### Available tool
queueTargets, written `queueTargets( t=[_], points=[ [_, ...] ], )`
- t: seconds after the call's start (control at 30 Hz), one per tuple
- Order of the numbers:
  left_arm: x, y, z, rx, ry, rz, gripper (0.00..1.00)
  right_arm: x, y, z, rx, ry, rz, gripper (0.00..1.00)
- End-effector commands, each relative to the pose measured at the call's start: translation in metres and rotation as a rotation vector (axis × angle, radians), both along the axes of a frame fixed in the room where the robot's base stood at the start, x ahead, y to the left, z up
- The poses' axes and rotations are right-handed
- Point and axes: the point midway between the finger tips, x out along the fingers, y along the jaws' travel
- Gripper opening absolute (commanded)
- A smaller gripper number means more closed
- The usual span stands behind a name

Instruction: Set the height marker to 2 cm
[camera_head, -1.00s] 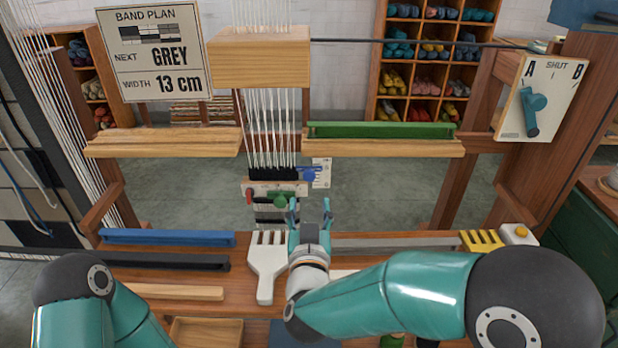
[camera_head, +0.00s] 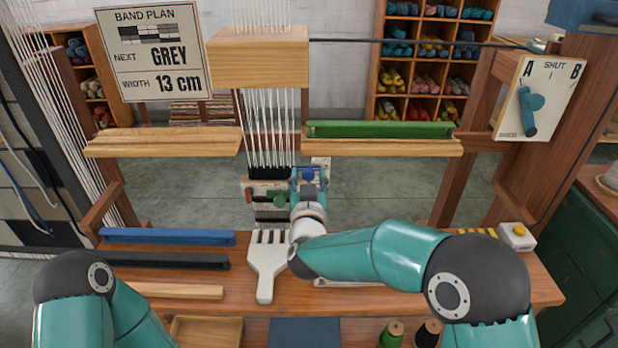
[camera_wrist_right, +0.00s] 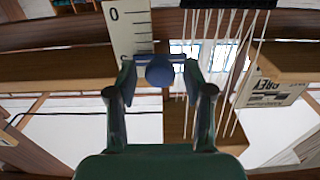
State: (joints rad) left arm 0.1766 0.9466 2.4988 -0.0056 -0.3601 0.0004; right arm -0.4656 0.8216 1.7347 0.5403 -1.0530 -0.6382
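The height marker is a blue slider with a round blue knob (camera_head: 307,174) on a small white scale (camera_head: 321,163) beside the warp threads. In the right wrist view the knob (camera_wrist_right: 160,71) sits on a thin blue bar across the scale (camera_wrist_right: 129,30), whose "0" shows near the top. The marker's exact reading is too small to tell. My right gripper (camera_head: 308,178) is at the marker. My left gripper is out of view; only my left arm shows.
Red and green knobs (camera_head: 280,196) sit on a block just left of the marker. Warp threads (camera_head: 268,130) hang close by. A white comb (camera_head: 266,262) lies on the bench below, near blue (camera_head: 165,237) and black bars. A lever panel (camera_head: 540,97) stands at right.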

Motion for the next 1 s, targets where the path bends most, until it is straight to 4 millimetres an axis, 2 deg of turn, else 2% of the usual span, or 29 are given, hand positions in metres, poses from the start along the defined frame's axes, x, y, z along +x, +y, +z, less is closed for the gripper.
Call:
queueTargets(
  t=[0.03,0.27,0.53,0.8,1.0],
  points=[
    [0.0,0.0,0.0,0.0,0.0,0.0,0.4,0.0,0.0,0.0,0.0,0.0,0.0,0.39],
    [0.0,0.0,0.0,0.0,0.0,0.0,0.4,0.0,0.0,0.0,0.0,0.0,0.0,0.01],
    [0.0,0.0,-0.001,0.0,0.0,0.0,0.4,0.0,0.0,-0.001,0.001,0.0,0.0,0.0],
    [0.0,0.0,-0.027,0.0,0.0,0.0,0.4,0.0,0.0,-0.03,0.0,0.0,0.0,0.0],
    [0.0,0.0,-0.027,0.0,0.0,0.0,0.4,0.0,0.0,-0.03,0.0,0.0,-0.001,0.0]
  ],
)
